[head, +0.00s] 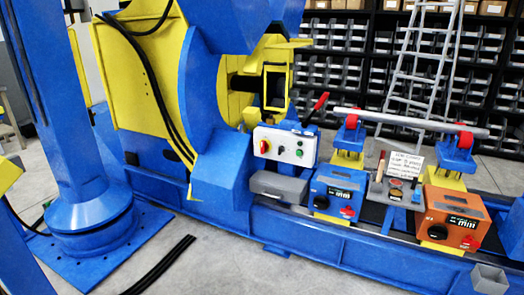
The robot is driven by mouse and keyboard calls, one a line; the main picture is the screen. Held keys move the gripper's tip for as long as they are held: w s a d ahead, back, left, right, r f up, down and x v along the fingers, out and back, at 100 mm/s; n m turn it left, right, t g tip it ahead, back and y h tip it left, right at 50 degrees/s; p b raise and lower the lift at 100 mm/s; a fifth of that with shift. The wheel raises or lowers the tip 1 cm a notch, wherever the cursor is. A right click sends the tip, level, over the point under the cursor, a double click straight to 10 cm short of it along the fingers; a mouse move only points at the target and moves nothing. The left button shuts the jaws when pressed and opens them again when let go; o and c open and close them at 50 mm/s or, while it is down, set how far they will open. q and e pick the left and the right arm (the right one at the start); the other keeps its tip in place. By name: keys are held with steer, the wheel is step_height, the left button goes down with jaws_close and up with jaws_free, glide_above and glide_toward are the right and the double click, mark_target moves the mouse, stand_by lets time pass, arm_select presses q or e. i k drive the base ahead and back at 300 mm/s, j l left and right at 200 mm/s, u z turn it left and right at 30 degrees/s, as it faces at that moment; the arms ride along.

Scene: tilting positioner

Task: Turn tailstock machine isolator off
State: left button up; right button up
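Neither of my grippers shows in this view.
A grey box (278,186) sits below the control box. A blue unit (337,195) and an orange unit (452,218), each with a red knob, stand to the right along the blue base. A blue column (75,130) stands at left. Grey floor in front is mostly clear.

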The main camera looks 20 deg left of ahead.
mark_target(264, 146)
steer(key=i+j, duration=0.25)
steer(key=j, duration=0.15)
steer(key=i+j, duration=0.5)
steer(key=j, duration=0.25)
